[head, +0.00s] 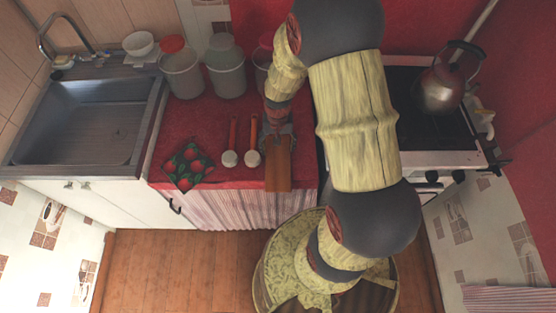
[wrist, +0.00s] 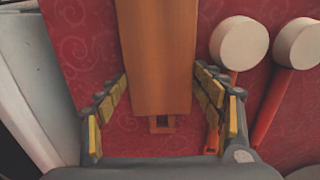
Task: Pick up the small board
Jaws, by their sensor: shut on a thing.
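The small board is a plain brown wooden board (head: 279,168) with its wide end over the front edge of the red counter. In the wrist view the board (wrist: 158,50) runs away from me, and a short narrow end with a dark hole lies between the fingers. My gripper (head: 279,131) is over the board's back part in the head view. In the wrist view my gripper (wrist: 160,84) is shut on the board, a finger at each side edge. I cannot tell whether the board touches the counter.
Two ladles or mallets with pale heads and red handles (head: 231,158) lie left of the board. A patterned pot holder (head: 187,165) is further left. Lidded containers (head: 226,78) stand at the back. The sink (head: 84,125) is left; the stove with a kettle (head: 440,88) is right.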

